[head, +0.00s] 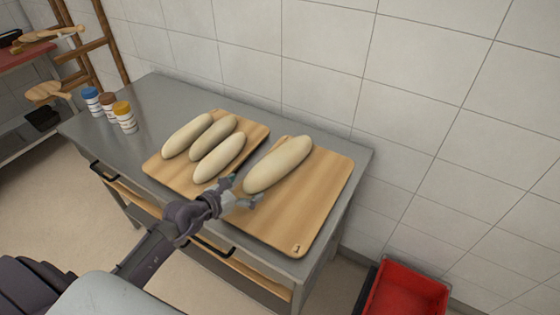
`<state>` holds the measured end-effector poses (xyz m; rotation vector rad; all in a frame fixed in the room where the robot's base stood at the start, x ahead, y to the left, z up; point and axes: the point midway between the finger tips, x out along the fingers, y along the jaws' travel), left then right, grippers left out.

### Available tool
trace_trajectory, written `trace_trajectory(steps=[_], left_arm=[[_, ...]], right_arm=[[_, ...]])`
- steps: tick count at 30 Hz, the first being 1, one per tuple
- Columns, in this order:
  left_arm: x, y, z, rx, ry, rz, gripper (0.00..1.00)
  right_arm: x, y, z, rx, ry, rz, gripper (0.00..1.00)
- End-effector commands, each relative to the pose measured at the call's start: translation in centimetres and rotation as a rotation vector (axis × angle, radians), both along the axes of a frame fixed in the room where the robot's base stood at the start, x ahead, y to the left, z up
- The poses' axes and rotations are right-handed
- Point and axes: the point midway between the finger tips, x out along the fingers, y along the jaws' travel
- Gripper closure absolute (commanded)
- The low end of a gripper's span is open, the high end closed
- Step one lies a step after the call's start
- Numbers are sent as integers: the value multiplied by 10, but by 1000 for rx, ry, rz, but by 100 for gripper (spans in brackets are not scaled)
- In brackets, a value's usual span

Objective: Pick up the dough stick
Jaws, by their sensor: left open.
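Several pale dough sticks show in the head view. One larger dough stick (278,164) lies alone on the right wooden board (310,205). Three more, one of them the front dough stick (219,157), lie side by side on the left wooden board (171,176). My left gripper (246,193) is open, at the near end of the lone dough stick, over the gap between the boards. I cannot tell whether its fingers touch the dough. My right gripper is not in view.
Both boards lie on a grey metal table (160,92) against a white tiled wall. Three capped jars, one a yellow-capped jar (125,117), stand at the table's left end. A red crate (405,290) is on the floor at right. A wooden rack (97,45) stands at back left.

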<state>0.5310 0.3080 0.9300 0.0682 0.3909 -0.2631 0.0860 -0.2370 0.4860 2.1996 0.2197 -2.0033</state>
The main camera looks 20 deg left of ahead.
Motion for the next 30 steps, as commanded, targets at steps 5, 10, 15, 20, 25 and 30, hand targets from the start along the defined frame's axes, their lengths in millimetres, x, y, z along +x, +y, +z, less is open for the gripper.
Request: trace_trajectory(steps=[5,10,15,20,25,30], left_arm=[[25,-7,-9,-2,-1,1,0],[34,-9,-12,-2,-3,-1,0],[59,-13,-15,-3,-3,0,0],[76,-18,-25,-2,-1,1,0],[81,-19,-27,-3,-2,1,0],[80,-19,-27,-3,-2,0,7]], right_arm=[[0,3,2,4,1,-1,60],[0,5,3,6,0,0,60],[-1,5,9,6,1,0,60],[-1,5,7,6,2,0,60],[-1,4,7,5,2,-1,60],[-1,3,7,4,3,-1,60]])
